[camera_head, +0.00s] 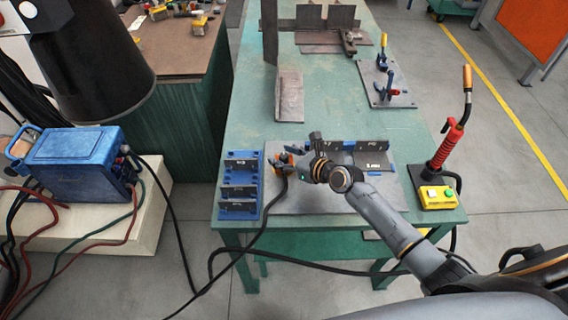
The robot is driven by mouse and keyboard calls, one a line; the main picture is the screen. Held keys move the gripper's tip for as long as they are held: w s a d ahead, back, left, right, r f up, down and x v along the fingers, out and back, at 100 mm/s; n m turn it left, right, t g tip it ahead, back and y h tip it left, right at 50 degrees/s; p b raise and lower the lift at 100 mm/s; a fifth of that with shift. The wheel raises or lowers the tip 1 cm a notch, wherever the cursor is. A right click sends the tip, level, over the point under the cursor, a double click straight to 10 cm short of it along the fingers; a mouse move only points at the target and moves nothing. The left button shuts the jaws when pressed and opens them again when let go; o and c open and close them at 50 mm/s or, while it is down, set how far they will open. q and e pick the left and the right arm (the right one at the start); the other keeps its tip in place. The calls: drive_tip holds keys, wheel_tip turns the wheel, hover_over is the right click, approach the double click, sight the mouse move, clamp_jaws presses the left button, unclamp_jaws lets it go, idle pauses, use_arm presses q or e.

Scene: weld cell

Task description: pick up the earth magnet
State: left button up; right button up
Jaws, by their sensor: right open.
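The earth magnet (284,159) appears as a small orange piece on the grey plate near the front of the green table. A black cable runs from beside it down to the floor. My right gripper (290,164) reaches in from the right, low over the plate. Its dark fingers are open around or right beside the magnet and hide part of it. I cannot tell whether they touch it. My left gripper is not in view.
A blue rack with dark slotted parts (239,205) stands left of the magnet. A red-handled torch stands by a yellow button box (437,197) at the right edge. A blue machine (73,164) is at left.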

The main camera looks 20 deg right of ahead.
clamp_jaws()
drive_tip(key=shift+r, duration=0.1)
